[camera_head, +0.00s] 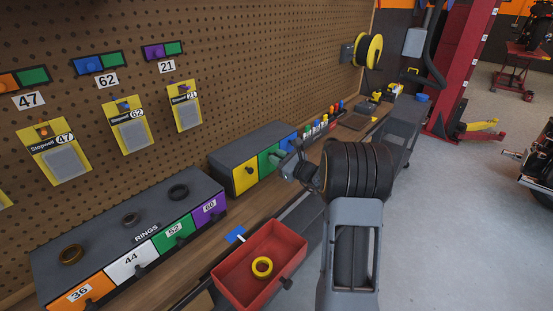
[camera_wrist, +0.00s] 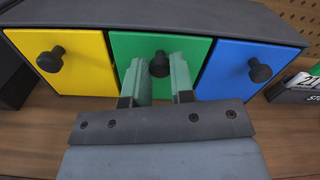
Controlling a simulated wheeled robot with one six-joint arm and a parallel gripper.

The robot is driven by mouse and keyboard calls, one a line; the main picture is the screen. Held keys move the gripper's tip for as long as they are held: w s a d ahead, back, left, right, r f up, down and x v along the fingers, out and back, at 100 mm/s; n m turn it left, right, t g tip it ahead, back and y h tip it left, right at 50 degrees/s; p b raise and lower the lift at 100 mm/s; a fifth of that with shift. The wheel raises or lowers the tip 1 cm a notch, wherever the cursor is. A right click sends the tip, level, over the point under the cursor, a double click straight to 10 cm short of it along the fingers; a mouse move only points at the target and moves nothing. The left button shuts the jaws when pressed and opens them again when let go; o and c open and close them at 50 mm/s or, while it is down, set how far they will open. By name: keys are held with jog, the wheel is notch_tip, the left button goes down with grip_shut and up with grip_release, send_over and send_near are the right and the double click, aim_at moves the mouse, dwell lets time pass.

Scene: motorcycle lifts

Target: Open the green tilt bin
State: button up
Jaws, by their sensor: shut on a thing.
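The green tilt bin (camera_wrist: 133,53) sits between a yellow and a blue bin in a dark grey cabinet (camera_head: 251,143). Its front looks flush with its neighbours in the wrist view. In the head view the green front (camera_head: 267,161) is partly hidden by my arm. My gripper (camera_wrist: 165,68) is at the green front, with its two fingers either side of the black round knob (camera_wrist: 159,65) and shut on it. In the head view my gripper (camera_head: 281,162) reaches the cabinet from the right.
The yellow bin (camera_wrist: 62,62) and blue bin (camera_wrist: 243,75) have black knobs close by on each side. A RINGS cabinet (camera_head: 130,235) stands at left on the wooden bench. A red open box (camera_head: 262,262) holding a yellow ring (camera_head: 262,267) is below.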

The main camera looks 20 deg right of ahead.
grip_shut()
